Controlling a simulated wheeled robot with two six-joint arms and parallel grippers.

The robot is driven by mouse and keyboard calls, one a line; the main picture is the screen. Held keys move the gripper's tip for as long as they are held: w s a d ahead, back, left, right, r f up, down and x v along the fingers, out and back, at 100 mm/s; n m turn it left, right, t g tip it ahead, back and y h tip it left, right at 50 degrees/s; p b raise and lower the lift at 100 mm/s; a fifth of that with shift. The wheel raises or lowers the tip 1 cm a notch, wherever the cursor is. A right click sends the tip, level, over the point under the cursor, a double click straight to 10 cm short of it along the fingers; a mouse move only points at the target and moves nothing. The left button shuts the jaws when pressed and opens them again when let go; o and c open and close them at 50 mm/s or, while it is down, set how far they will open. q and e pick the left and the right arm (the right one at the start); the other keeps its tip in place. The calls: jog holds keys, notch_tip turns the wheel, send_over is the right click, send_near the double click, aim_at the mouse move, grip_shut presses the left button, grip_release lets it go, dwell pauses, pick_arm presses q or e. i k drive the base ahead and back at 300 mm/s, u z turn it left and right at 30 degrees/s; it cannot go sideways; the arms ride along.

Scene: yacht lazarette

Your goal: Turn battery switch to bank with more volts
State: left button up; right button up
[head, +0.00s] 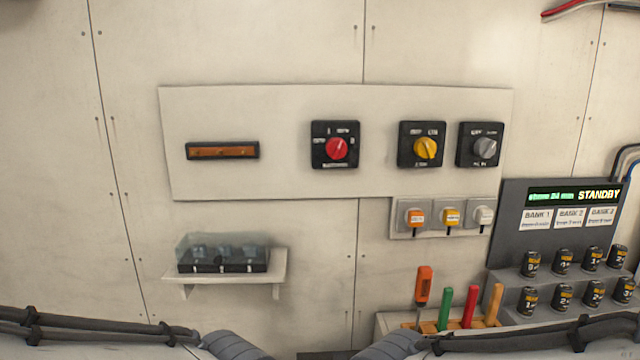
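A pale panel (280,110) on the wall bears three black rotary switches. The left, largest one has a red knob (336,149), the middle one a yellow knob (425,148), the right one a grey knob (486,148). Their printed labels are too small to read, so I cannot tell which is the battery switch or its setting. At the right, a dark grey unit has a display (574,195) reading "STANDBY" in yellow beside small green text. Below it are white labels, including "BANK 1" (537,216) and "BANK 2" (570,216); no volts are legible. Neither gripper shows.
An orange-brown bar (222,151) sits at the panel's left. A small shelf (280,264) holds a clear-covered black box (222,262). Orange, yellow and white plugs (452,217) hang under the switches. Colored-handled tools (468,307) and several black cylinders (562,262) stand lower right.

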aim_at(336, 147)
jog(key=z, duration=0.55)
jog(key=k, duration=1.3)
jog(key=z, duration=1.1)
jog(key=i, duration=0.6)
jog(key=z, duration=0.45)
jog(key=i, duration=1.5)
jog(key=u, duration=0.65)
